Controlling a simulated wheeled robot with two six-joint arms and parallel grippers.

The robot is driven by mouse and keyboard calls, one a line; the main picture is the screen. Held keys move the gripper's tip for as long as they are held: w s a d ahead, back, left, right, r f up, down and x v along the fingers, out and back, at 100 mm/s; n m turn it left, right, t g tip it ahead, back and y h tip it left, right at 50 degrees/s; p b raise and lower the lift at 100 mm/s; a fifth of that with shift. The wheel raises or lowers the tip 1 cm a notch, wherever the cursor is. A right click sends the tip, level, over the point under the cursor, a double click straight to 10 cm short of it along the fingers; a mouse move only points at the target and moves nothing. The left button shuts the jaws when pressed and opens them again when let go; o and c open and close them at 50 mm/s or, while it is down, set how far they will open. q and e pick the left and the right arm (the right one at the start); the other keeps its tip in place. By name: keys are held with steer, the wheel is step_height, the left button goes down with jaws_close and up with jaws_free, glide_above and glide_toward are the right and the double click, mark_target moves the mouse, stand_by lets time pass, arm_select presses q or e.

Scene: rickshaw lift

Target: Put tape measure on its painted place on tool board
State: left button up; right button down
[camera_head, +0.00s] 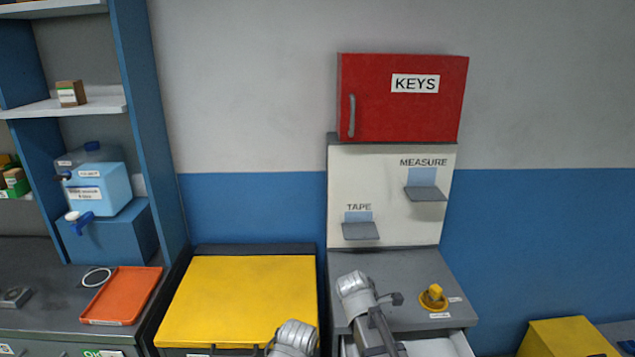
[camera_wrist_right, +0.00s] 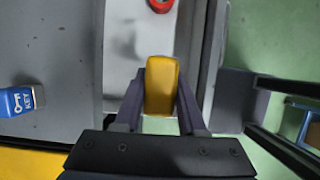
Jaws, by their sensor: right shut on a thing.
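In the right wrist view my right gripper (camera_wrist_right: 160,97) is shut on a yellow block-shaped thing, which looks like the tape measure (camera_wrist_right: 162,85). It is held between both fingers above a pale grey surface and the edge of an open drawer. The tool board (camera_head: 390,190) stands upright at the back in the head view. It has two small grey ledges with blue painted patches, one labelled TAPE (camera_head: 360,229) and one labelled MEASURE (camera_head: 426,190). Both ledges look empty. The head view does not show my right fingertips. My left gripper is not in view.
A red KEYS box (camera_head: 403,100) hangs above the board. A grey cabinet top (camera_head: 395,270) below it bears a yellow object (camera_head: 433,297); a drawer (camera_head: 440,346) is open. A yellow-topped cabinet (camera_head: 240,295) stands left.

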step_height(320, 180, up, 3)
steer(key=shift+r+p, duration=0.1)
steer(key=shift+p, duration=1.05)
step_height(320, 180, down, 7)
steer(key=b, duration=0.7)
